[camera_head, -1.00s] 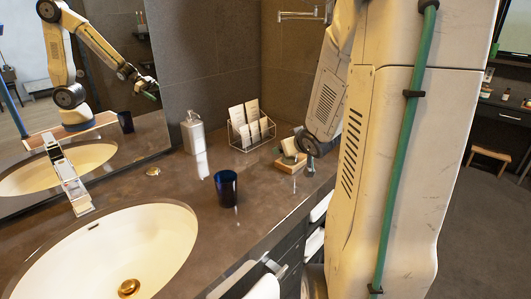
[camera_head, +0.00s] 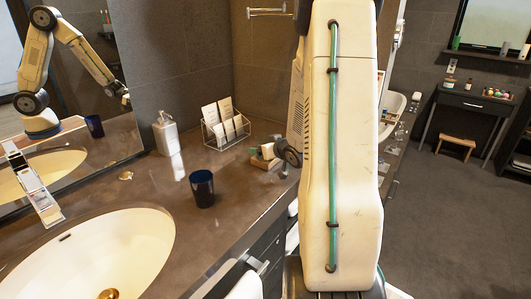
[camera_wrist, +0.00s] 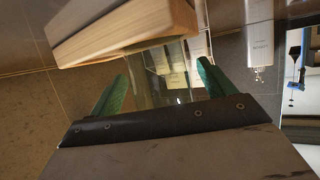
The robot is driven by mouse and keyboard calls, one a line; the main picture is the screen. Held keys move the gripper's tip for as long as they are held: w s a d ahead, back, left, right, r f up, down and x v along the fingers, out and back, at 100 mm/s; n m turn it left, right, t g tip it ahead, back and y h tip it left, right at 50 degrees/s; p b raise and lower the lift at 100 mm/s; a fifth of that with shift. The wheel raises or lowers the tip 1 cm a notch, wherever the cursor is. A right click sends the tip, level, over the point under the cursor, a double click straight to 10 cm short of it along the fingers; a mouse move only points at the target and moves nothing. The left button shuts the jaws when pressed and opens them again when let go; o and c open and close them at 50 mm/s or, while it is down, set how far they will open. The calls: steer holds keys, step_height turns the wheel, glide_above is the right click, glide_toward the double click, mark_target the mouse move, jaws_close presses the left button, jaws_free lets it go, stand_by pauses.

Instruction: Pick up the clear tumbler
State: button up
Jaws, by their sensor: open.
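The clear tumbler (camera_wrist: 150,88) shows in the wrist view as a see-through, faintly greenish shape between the two green fingers. My gripper (camera_wrist: 163,74) is open, with one finger on each side of it; I cannot tell whether either touches. In the head view I cannot make out the tumbler. There my gripper (camera_head: 264,144) is small and partly hidden, low over the counter by the soap dish. A dark blue tumbler (camera_head: 202,188) stands upright on the counter, apart from my gripper.
The wooden soap dish (camera_wrist: 125,30) is close to my fingers in the wrist view. A wire rack with cards (camera_head: 225,130) and a soap dispenser (camera_head: 165,135) stand behind. The basin (camera_head: 95,255) is at the left. The counter (camera_head: 160,195) is clear around the blue tumbler.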

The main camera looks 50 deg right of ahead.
steer(key=c, duration=1.1)
steer(key=shift+c, duration=0.2)
